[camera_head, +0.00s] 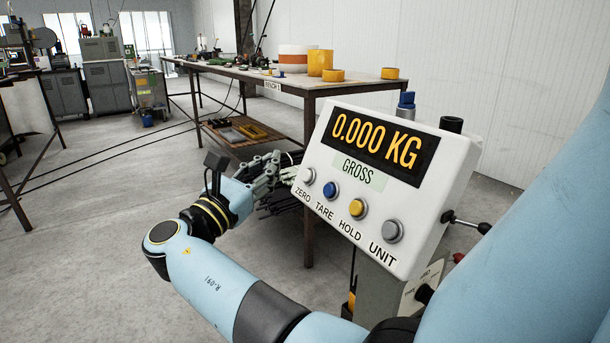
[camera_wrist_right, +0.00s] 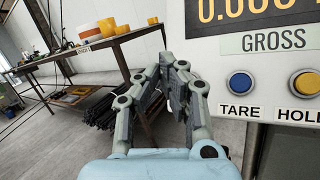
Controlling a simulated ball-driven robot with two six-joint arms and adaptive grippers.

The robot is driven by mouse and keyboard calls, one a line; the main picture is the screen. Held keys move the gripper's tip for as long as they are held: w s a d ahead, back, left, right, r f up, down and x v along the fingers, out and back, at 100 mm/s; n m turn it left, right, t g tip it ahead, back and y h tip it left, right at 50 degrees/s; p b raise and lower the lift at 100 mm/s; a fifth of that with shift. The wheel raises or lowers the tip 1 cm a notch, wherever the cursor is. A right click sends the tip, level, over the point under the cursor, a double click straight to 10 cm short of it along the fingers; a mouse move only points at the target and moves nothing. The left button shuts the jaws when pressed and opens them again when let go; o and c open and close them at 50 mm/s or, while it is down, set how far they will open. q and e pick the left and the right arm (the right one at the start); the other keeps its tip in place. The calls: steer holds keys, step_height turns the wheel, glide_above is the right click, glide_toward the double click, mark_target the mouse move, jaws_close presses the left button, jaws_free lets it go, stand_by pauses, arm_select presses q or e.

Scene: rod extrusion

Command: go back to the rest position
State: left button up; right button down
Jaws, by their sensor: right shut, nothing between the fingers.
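My right gripper (camera_head: 288,165) is shut and empty. In the head view its fingertips are beside the left edge of the white scale display (camera_head: 335,215), close to the ZERO button (camera_head: 308,176). I cannot tell whether they touch the panel. In the right wrist view my right gripper (camera_wrist_right: 168,64) has its fingers together at the panel's left side, left of the blue TARE button (camera_wrist_right: 241,83), and the ZERO button does not show. The screen reads 0.000 KG, GROSS. My left gripper is not in view.
A long workbench (camera_head: 350,88) stands behind the display, with a yellow container (camera_head: 320,63) and tape rolls on it. Dark rods lie under it, behind my right gripper. Lever knobs (camera_head: 447,217) stick out right of the display. Open floor (camera_head: 90,240) lies to the left.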

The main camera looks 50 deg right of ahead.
steer(key=shift+f, duration=0.1)
stand_by(0.5)
step_height(320, 180, down, 22)
steer(key=s+n+t+y, duration=0.2)
steer(key=s+y, duration=0.1)
steer(key=y, duration=0.4)
steer(key=s+a+f+m+g+y, duration=0.1)
steer(key=s+f+y, duration=0.1)
steer(key=s+f, duration=0.45)
steer(key=s+a+f+m+y, duration=0.1)
steer(key=s+f+m+y, duration=0.15)
steer(key=f, duration=0.65)
steer(key=s+a+f+m+g+y, duration=0.2)
steer(key=s+a+f+m+y, duration=0.1)
steer(key=s+f, duration=0.55)
steer(key=s+a+f+m+g+y, duration=0.1)
steer(key=s+a+f+m+y, duration=0.15)
steer(key=s+f, duration=0.65)
steer(key=s+m+y, duration=0.2)
steer(key=s+m, duration=0.8)
steer(key=s, duration=1)
steer(key=shift+s+a+r+g+p, duration=0.15)
steer(key=shift+a+g+p, duration=0.25)
steer(key=shift+a, duration=0.05)
